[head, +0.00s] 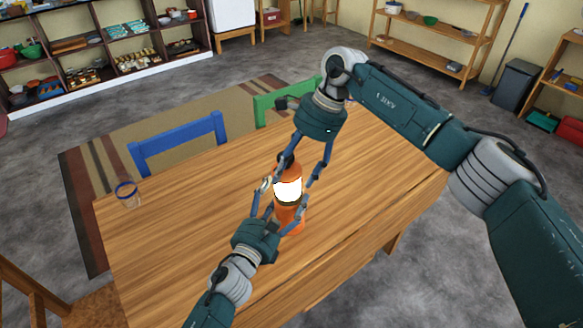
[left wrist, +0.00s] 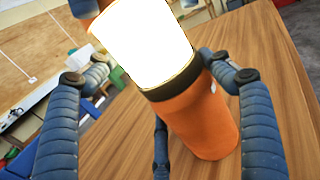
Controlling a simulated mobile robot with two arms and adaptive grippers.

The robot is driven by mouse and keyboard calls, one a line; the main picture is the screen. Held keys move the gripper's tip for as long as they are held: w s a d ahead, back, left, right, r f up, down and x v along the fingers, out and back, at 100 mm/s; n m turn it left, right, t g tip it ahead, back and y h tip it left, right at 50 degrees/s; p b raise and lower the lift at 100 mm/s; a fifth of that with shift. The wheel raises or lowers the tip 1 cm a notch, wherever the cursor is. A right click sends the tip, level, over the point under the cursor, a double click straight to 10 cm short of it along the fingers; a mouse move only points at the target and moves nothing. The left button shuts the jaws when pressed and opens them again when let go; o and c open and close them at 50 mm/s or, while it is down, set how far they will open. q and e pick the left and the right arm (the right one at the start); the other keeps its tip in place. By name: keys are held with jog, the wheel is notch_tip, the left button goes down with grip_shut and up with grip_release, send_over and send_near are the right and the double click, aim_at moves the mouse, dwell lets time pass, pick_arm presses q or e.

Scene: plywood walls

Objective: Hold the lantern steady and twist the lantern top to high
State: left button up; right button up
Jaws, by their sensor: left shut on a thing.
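The orange lantern (head: 288,190) stands upright on the wooden table, its middle band glowing white. It fills the centre of the left wrist view (left wrist: 145,45), with a black ring and orange base below the glow. My left gripper (head: 277,200) comes from the near side and is shut on the lantern; its fingers reach along both sides. My right gripper (head: 290,180) comes down from above, fingers spread apart on both sides of the lantern's upper part. The dark lantern top is partly hidden between those fingers, and I cannot tell if they touch it.
The wooden table (head: 190,235) is mostly clear. A blue-rimmed glass (head: 128,194) stands at its left edge. A blue chair (head: 180,140) and a green chair (head: 275,105) are at the far side. Shelves line the back.

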pick_arm(q)
jog(key=shift+a, duration=0.15)
pick_arm(e)
jog(key=shift+o, duration=1.2)
jog(key=shift+d+f, duration=0.1)
pick_arm(q)
jog(key=shift+f, duration=0.1)
pick_arm(e)
jog(key=shift+a, duration=0.2)
jog(key=shift+r, duration=0.3)
pick_arm(q)
jog(key=shift+s+d+f, duration=0.15)
jog(key=shift+d, duration=0.1)
pick_arm(e)
jog(key=v, duration=1.1)
jog(key=shift+d+r, duration=0.2)
jog(key=shift+r, duration=0.05)
